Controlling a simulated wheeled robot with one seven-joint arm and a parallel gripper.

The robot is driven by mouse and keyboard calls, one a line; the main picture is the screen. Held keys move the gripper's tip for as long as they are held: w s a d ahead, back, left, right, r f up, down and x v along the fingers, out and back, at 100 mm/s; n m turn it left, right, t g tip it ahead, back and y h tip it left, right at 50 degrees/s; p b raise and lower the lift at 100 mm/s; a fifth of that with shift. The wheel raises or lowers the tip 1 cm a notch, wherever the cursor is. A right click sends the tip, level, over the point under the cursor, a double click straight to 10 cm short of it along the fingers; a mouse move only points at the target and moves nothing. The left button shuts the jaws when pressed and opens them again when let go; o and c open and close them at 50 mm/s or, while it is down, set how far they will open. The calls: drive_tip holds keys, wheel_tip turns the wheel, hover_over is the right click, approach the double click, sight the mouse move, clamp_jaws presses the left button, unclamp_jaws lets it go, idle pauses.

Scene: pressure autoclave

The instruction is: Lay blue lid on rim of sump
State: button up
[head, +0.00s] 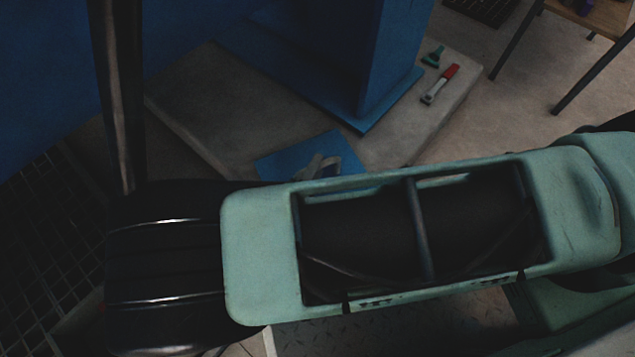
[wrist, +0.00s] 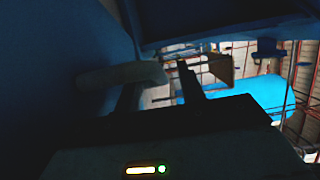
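A flat blue plate with a grey handle-like piece on it, which looks like the blue lid (head: 290,160), lies on a grey slab in the head view, partly hidden behind my arm. In the wrist view, my gripper (wrist: 160,85) shows as two dark fingers with a gap between them; it is open, and nothing is clearly held. A dim grey bar-like shape crosses near the left finger; I cannot tell what it is. A bright blue surface lies beyond the right finger, and I cannot tell whether it is the lid. The sump cannot be made out in either view.
The grey slab (head: 215,95) carries a blue post (head: 385,60). A red-and-white tool (head: 440,84) and a green tool (head: 433,57) lie near its right edge. A dark grating (head: 45,240) is at left. A table (head: 600,15) stands at upper right; open floor lies between.

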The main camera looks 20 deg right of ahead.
drive_tip(key=shift+x, duration=0.8)
clamp_jaws()
idle(0.8)
